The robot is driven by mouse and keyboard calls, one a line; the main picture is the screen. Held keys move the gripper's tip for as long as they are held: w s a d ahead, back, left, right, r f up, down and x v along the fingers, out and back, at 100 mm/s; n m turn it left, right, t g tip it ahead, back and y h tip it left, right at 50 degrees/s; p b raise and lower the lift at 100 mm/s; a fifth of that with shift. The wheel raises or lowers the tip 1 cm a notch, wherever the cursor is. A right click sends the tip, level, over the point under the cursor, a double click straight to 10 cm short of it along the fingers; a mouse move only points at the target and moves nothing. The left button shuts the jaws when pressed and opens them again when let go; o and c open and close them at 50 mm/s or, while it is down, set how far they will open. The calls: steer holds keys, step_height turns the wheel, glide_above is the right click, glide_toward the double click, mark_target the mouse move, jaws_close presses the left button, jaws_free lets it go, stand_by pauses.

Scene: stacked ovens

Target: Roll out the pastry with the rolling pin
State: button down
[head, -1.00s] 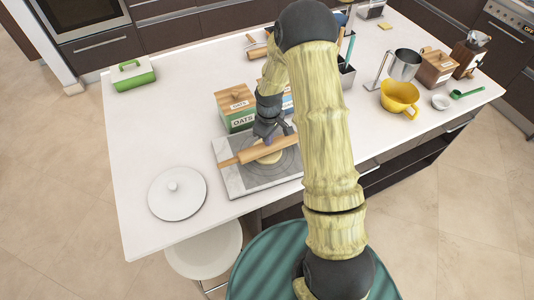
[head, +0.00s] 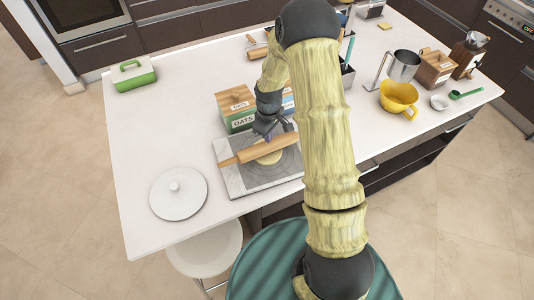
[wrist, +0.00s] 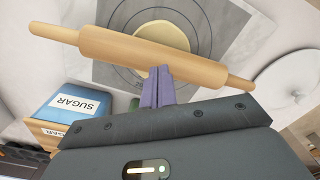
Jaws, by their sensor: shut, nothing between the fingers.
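The wooden rolling pin (head: 255,150) lies across the pastry (head: 270,158) on a grey and white board marked with rings (head: 232,180). The pastry is a pale round; in the wrist view (wrist: 163,33) part of it shows beyond the pin, and the pin covers the rest. My gripper (head: 269,138) is shut and empty at the far side of the pin. In the wrist view its purple fingertips (wrist: 159,72) reach the middle of the pin's barrel (wrist: 150,57); I cannot tell whether they touch it.
An oats box (head: 236,108) and a blue sugar box (wrist: 72,105) stand just behind the board. A yellow jug (head: 398,98) and a metal cup (head: 404,65) stand at the right.

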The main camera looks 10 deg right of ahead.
steer(key=shift+f+b, duration=0.8)
steer(key=shift+f, duration=0.3)
steer(key=shift+w, duration=0.1)
steer(key=shift+w+a, duration=0.25)
steer(key=shift+w, duration=0.85)
steer(key=shift+r+p, duration=0.8)
steer(key=shift+r, duration=0.3)
steer(key=shift+w, duration=0.1)
steer(key=shift+f+b, duration=0.75)
steer(key=shift+f, duration=0.35)
